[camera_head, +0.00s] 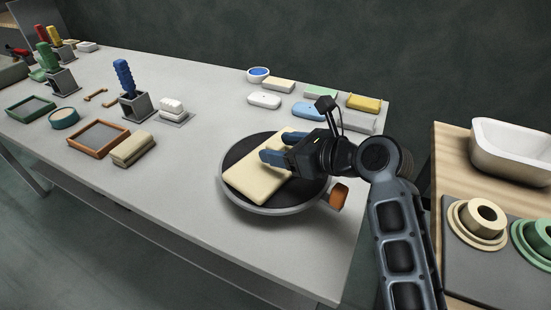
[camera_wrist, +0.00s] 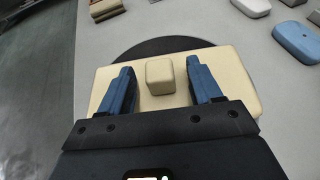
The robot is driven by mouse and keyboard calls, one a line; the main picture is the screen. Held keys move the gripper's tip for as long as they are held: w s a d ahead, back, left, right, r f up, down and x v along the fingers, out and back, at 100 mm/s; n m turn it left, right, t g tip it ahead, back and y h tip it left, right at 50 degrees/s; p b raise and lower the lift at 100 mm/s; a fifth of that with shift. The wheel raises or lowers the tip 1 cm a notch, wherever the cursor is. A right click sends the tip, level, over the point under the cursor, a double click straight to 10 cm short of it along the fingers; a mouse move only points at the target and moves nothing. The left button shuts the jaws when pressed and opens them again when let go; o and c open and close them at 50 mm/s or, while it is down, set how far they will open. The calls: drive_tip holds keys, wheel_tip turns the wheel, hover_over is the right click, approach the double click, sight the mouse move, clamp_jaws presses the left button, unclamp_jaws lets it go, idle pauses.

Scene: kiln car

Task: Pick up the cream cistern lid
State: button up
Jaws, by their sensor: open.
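The cream cistern lid (camera_head: 262,186) is a flat rectangular slab lying on a round dark turntable (camera_head: 231,192). In the wrist view the lid (camera_wrist: 220,75) has a raised block-shaped knob (camera_wrist: 159,76) on its top. My gripper (camera_head: 276,148) is over the lid with its blue fingers apart. In the wrist view my gripper (camera_wrist: 164,88) has one finger on each side of the knob, with a gap on both sides. Part of the lid is hidden behind the gripper. I cannot tell whether the fingertips touch the lid's top.
An orange knob (camera_head: 339,195) sticks out at the turntable's right edge. Several small lids, including a yellow one (camera_head: 364,103) and a blue one (camera_head: 308,111), lie behind the gripper. Trays and tool holders stand at left. A white basin (camera_head: 510,150) is on the wooden table at right.

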drive_tip(key=shift+x, duration=1.05)
clamp_jaws()
drive_tip(key=shift+r, duration=0.2)
